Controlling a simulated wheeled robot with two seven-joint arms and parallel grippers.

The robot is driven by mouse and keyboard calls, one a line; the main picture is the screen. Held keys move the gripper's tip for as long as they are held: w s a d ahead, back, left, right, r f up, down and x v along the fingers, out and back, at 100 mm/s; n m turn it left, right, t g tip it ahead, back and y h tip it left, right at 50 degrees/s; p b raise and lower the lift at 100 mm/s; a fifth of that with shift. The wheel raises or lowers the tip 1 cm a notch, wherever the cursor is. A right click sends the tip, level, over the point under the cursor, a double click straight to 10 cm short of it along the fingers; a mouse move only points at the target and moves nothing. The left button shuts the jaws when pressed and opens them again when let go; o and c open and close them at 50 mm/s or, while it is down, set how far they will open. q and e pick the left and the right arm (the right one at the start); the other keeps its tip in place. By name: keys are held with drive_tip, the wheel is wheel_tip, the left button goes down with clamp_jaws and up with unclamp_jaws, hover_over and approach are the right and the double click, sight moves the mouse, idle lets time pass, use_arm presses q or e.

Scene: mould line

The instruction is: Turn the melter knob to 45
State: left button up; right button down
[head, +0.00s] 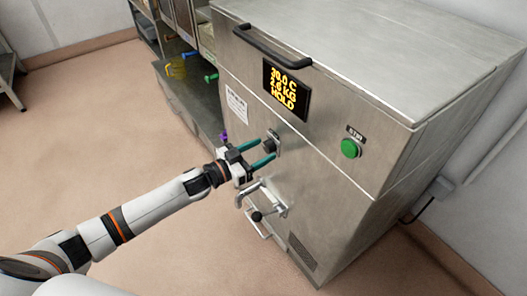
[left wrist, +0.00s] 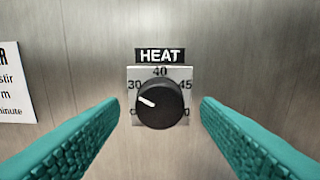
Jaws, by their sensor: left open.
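The melter (head: 330,120) is a large steel cabinet with a lit display (head: 286,89) reading 30.0 C, 2.6 KG, HOLD. Its black round knob (left wrist: 159,104) sits under a HEAT label (left wrist: 160,55) on a scale plate marked 30, 40 and 45. The knob's white mark points left and slightly up, just below the 30. My left gripper (head: 268,153) is open in front of the knob in the head view. In the left wrist view its teal fingers stand on both sides of the knob, apart from it. My right gripper is not in view.
A green STIR button (head: 350,148) is on the melter front, right of the knob. A tap with a lever (head: 262,208) sticks out below the knob. A black lid handle (head: 262,45) is above. Shelves with coloured items (head: 178,70) stand to the left.

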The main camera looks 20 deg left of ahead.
use_arm(q)
drive_tip(key=shift+w+d, duration=0.45)
drive_tip(key=shift+w, duration=0.15)
